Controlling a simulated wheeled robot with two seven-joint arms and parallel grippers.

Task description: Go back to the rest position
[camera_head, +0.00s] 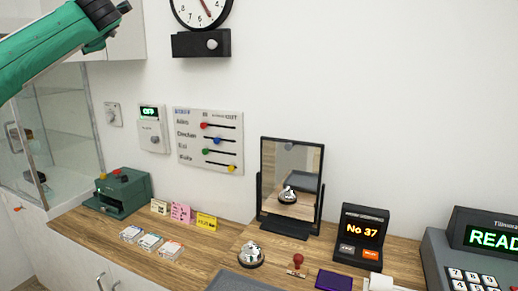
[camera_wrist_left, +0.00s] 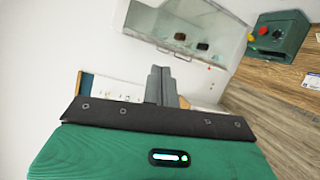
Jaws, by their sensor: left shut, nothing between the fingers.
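My left arm (camera_head: 45,52) is green and comes in at the upper left of the head view, raised above the counter. Its dark end (camera_head: 101,17) is near the top edge, in front of the white wall and cabinet. In the left wrist view my left gripper (camera_wrist_left: 161,86) shows its grey fingers together, with nothing held. It is in free air and touches nothing that I can see. My right gripper is in neither view.
A glass cabinet (camera_head: 60,115) stands at the left, below my raised arm. The wooden counter (camera_head: 215,240) carries a green box (camera_head: 122,194), a bell (camera_head: 251,254), a mirror (camera_head: 291,180), a number display (camera_head: 361,232) and a till (camera_head: 470,255). A clock (camera_head: 201,8) hangs above.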

